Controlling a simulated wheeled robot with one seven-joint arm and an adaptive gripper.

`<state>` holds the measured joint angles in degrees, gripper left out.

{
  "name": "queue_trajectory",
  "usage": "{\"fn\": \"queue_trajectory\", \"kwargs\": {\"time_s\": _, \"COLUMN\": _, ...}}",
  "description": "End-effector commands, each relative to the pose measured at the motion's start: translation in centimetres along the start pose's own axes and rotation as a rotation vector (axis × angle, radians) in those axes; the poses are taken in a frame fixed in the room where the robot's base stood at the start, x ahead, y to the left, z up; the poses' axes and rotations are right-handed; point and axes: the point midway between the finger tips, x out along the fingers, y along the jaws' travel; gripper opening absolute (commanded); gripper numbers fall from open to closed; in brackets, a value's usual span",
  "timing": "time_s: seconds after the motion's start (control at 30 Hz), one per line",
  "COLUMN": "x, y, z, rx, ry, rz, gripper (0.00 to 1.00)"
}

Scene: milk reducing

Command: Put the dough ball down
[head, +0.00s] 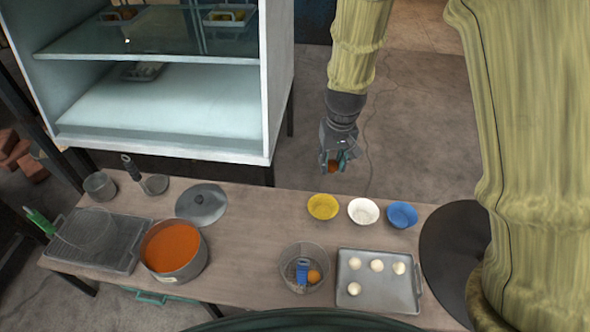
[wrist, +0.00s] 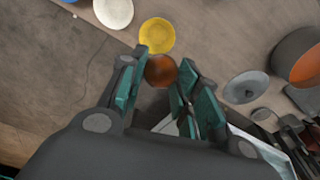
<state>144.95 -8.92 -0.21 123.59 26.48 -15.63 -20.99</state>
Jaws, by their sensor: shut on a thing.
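My gripper (head: 335,160) is raised beyond the far edge of the table, above the floor side behind the bowls. It is shut on a brown-orange dough ball (head: 332,166). In the wrist view the dough ball (wrist: 161,71) sits between the green fingertips of my gripper (wrist: 163,80). Several pale dough balls (head: 376,265) lie on a grey metal tray (head: 350,305) at the front right.
Yellow (head: 322,206), white (head: 363,211) and blue (head: 402,214) bowls stand along the table's far edge. A pot of orange liquid (head: 172,247), a lid (head: 201,203) and a rack (head: 98,243) are on the left. A glass cabinet (head: 165,105) stands behind. The table between pot and basket is clear.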

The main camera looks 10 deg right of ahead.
Motion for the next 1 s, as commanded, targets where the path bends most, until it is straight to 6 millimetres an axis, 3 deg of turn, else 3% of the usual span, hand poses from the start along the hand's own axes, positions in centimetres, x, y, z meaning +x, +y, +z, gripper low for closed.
{"fn": "queue_trajectory", "kwargs": {"time_s": 0.17, "x": 1.6, "y": -0.1, "z": -0.3, "rx": -0.166, "ry": -0.002, "rz": -0.024, "gripper": 0.21}}
{"fn": "queue_trajectory", "kwargs": {"time_s": 0.47, "x": 5.8, "y": -0.6, "z": -1.1, "rx": -0.666, "ry": -0.001, "rz": -0.085, "gripper": 0.21}}
{"fn": "queue_trajectory", "kwargs": {"time_s": 1.0, "x": 13.5, "y": 0.6, "z": -1.9, "rx": -1.548, "ry": -0.001, "rz": -0.19, "gripper": 0.21}}
